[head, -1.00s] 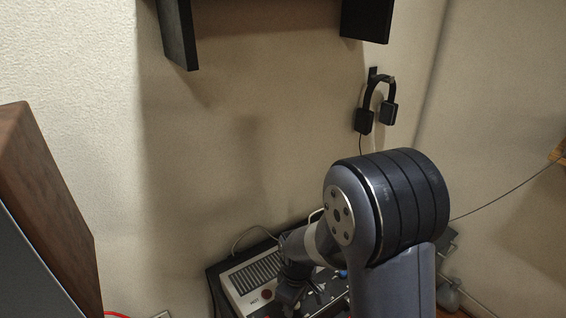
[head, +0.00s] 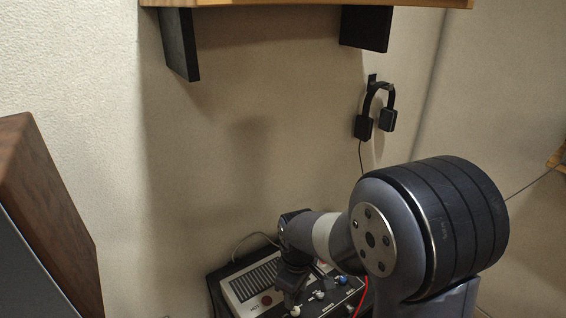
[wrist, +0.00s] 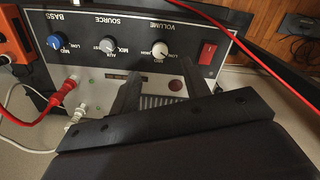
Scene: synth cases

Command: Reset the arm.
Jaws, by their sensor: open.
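My arm (head: 430,235) reaches from the lower right, its joint bent, toward equipment by the wall. My gripper (wrist: 161,75) shows in the wrist view as two dark fingers spread apart with nothing between them. They are in front of a dark amplifier panel (wrist: 130,25) with knobs marked bass, source and volume. In the head view the wrist end hangs over the equipment, and its fingertips are hard to make out.
A red switch (wrist: 207,53) and red plug (wrist: 65,88) are on the panel. A red cable (wrist: 240,65) crosses close by. An orange device (wrist: 14,40) stands left. Headphones (head: 375,108) hang on the wall under a wooden shelf (head: 300,3). A wooden cabinet (head: 45,200) stands left.

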